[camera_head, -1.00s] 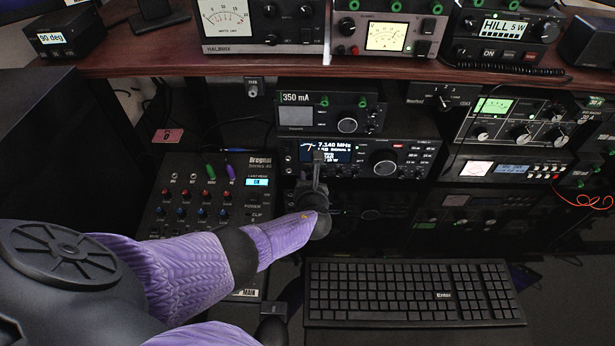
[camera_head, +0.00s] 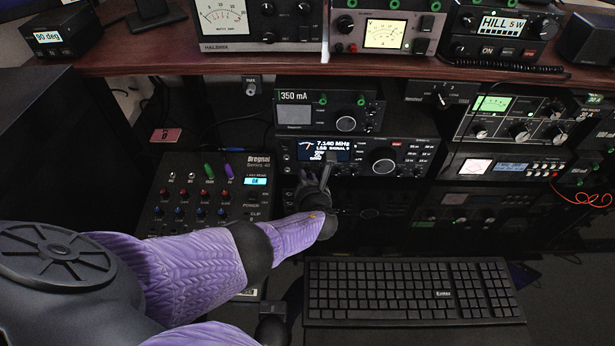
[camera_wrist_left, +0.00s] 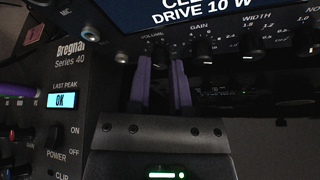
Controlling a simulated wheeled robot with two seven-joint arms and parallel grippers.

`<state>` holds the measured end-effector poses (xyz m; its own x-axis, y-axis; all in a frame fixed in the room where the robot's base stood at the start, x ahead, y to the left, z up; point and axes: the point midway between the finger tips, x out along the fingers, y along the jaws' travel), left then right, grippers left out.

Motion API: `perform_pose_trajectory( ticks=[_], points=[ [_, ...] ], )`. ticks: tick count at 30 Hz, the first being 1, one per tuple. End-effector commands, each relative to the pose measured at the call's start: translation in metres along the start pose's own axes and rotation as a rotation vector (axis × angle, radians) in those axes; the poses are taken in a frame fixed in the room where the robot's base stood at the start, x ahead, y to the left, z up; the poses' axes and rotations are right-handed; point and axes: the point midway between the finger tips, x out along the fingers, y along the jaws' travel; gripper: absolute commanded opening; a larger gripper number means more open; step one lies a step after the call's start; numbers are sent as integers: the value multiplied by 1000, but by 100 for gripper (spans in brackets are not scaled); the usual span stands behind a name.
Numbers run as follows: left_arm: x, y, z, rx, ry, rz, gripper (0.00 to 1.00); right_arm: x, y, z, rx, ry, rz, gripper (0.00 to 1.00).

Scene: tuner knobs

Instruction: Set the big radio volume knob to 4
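The big radio (camera_head: 420,150) has a lit 7.140 MHz display and a large silver-rimmed dial. In the left wrist view, the small dark volume knob (camera_wrist_left: 161,50) sits under the VOLUME label below the display. My left gripper (camera_head: 322,170) is in front of the radio's lower left face. In the left wrist view its two purple fingers (camera_wrist_left: 162,62) are apart, with tips at either side of the volume knob. Whether they touch it cannot be told. The knob's pointer and scale are too dark to read. My right gripper is not in view.
A mixer (camera_head: 205,190) with several coloured knobs stands left of my gripper. A keyboard (camera_head: 410,290) lies in front. A smaller 350 mA unit (camera_head: 330,112) sits above the radio. Other knobs, such as gain (camera_wrist_left: 205,47), are close beside the fingers.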

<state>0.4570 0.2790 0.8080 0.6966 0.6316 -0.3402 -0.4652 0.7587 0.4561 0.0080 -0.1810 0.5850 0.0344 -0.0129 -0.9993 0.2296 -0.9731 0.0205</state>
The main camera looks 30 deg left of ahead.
Motion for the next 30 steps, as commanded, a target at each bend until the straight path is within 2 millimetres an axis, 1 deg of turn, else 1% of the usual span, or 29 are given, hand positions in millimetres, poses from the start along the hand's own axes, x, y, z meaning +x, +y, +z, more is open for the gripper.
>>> perform_pose_trajectory(
  ticks=[1,4,5,12,14,17,18,22,25,27,30],
  points=[
    [0,0,0,0,1,-1,35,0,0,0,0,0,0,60],
    [0,0,0,0,1,0,56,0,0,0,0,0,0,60],
    [0,0,0,0,1,0,60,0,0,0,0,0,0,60],
    [0,0,0,-1,0,0,60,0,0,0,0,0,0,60],
    [-5,1,1,0,1,-2,60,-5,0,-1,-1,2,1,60],
    [-26,3,6,-1,1,-4,60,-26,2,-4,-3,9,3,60],
    [-37,4,8,-2,1,-4,60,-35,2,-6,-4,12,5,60],
    [-70,3,7,-1,0,-4,60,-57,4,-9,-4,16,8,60],
    [-89,2,4,-1,1,-2,60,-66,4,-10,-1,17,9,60],
    [-96,1,3,-1,0,-2,60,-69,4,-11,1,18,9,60],
    [-100,0,1,-1,0,-1,60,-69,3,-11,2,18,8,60]
  ],
)
